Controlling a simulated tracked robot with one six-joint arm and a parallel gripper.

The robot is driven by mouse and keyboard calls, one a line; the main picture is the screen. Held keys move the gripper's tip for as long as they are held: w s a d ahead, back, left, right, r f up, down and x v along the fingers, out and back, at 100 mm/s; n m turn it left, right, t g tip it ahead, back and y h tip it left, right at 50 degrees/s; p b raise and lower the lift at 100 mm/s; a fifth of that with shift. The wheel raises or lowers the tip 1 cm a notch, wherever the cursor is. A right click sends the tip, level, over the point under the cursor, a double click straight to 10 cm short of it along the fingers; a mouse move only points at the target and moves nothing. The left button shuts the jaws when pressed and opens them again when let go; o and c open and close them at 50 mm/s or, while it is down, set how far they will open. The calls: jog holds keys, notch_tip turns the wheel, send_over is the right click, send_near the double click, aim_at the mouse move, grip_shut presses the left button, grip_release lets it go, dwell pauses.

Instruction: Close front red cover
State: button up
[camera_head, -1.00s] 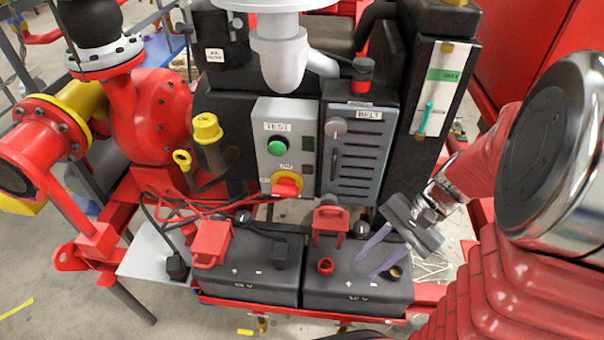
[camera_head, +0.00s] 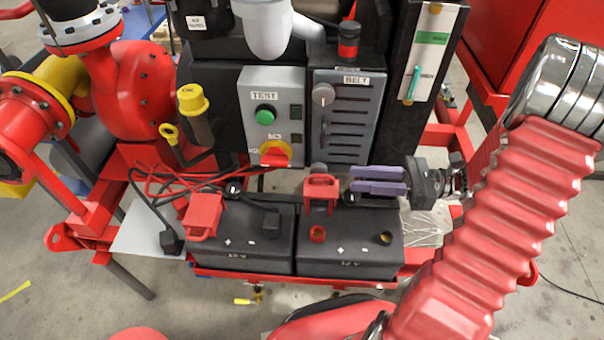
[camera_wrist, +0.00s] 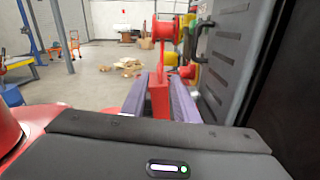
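Two black batteries stand side by side. On the right battery (camera_head: 350,258), a red cover (camera_head: 321,188) stands upright, with a bare red terminal (camera_head: 317,233) in front of it. On the left battery, another red cover (camera_head: 204,214) lies lower over its corner. My gripper (camera_head: 350,180) is level to the right of the upright cover, its purple fingers pointing left at it. In the wrist view, my gripper (camera_wrist: 160,76) is open, and the upright red cover (camera_wrist: 160,98) shows between the fingers. I cannot tell whether they touch it.
A grey belt guard (camera_head: 345,125) and a test box (camera_head: 272,115) with a green button and a red-yellow knob stand close behind. Red and black cables (camera_head: 165,180) lie to the left. A second terminal (camera_head: 386,238) sits on the right battery.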

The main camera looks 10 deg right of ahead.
aim_at(311, 176)
dwell(0.3)
jog(key=x, duration=1.4)
jog(key=shift+c, duration=0.6)
jog(key=shift+d, duration=0.1)
grip_shut()
